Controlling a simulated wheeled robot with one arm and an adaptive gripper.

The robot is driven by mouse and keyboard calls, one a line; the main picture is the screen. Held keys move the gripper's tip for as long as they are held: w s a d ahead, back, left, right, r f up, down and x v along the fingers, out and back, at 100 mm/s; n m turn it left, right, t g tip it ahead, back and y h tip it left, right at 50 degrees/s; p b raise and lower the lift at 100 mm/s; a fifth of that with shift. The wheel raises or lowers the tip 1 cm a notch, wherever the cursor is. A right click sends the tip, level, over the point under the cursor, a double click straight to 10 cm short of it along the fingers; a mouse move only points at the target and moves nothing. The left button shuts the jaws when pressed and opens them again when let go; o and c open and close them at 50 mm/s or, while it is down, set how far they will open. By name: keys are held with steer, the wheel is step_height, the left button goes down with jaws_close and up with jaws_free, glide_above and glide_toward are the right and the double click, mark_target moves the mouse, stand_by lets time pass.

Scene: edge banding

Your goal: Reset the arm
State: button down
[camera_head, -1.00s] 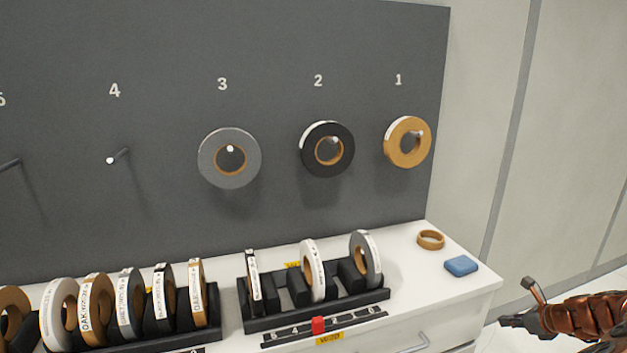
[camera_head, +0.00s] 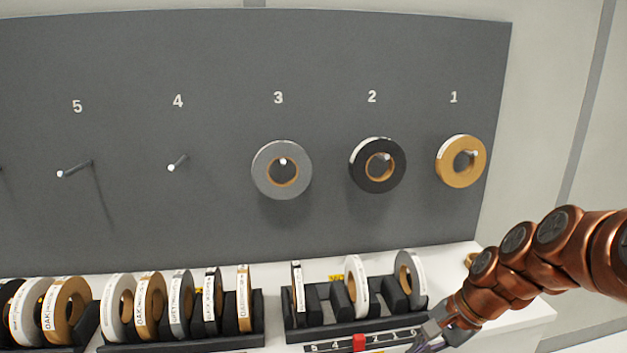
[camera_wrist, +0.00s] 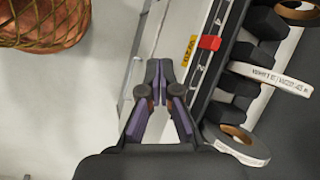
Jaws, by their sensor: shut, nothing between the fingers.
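My gripper (camera_wrist: 159,70) is shut and empty in the wrist view, its fingertips together above the front edge of the white counter, beside the numbered strip. In the head view my copper arm reaches in from the right and my gripper (camera_head: 432,338) is low in the picture, partly cut off by the bottom edge. It is in front of the right end of the black tape rack (camera_head: 340,327).
A grey tape roll (camera_head: 262,188), a black one (camera_head: 360,180) and a tan one (camera_head: 446,171) hang on pegs 3, 2 and 1. Pegs 4 (camera_head: 177,163) and 5 (camera_head: 74,169) are bare. A red marker (camera_wrist: 209,42) sits on the strip. A wicker basket-like object (camera_wrist: 45,22) shows at upper left.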

steer(key=s+a+n+g+h+p, duration=0.1)
steer(key=s+n+g+h, duration=0.2)
steer(key=s+n, duration=0.8)
steer(key=s+h, duration=0.2)
steer(key=s, duration=1.2)
steer(key=shift+a+r+g+h+p, duration=0.25)
steer(key=shift+g+h+p, duration=0.05)
